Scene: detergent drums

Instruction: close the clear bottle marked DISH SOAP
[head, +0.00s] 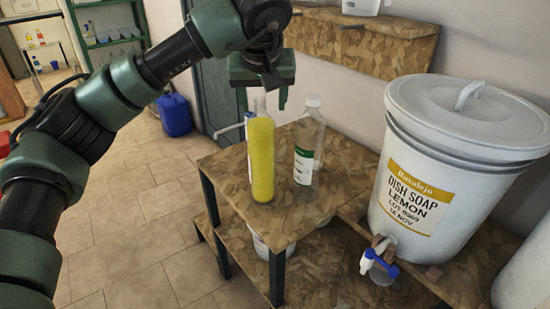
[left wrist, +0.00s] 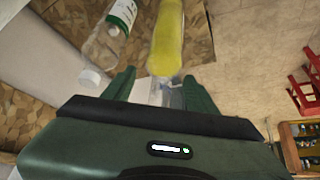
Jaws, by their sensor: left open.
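A clear bottle (head: 262,160) filled with yellow liquid stands upright on the upper chipboard step; no readable DISH SOAP marking shows on it. Its narrow clear neck rises between the fingers of my left gripper (head: 264,103), which is open, pointing down. In the left wrist view the yellow bottle (left wrist: 167,35) lies just beyond my left gripper (left wrist: 158,80); whether a finger touches it I cannot tell. Its top is partly hidden, so its closure is unclear. A second clear bottle (head: 316,135), white-capped, with a green-and-white label, stands to its right, apart. My right gripper is out of view.
A large white lidded drum (head: 408,240) labelled DISH SOAP LEMON stands at right, with a blue-handled tap (head: 379,261). A chipboard shelf (head: 365,42) is on the wall behind. A blue canister (head: 174,115) stands on the floor. The tiled floor at left is open.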

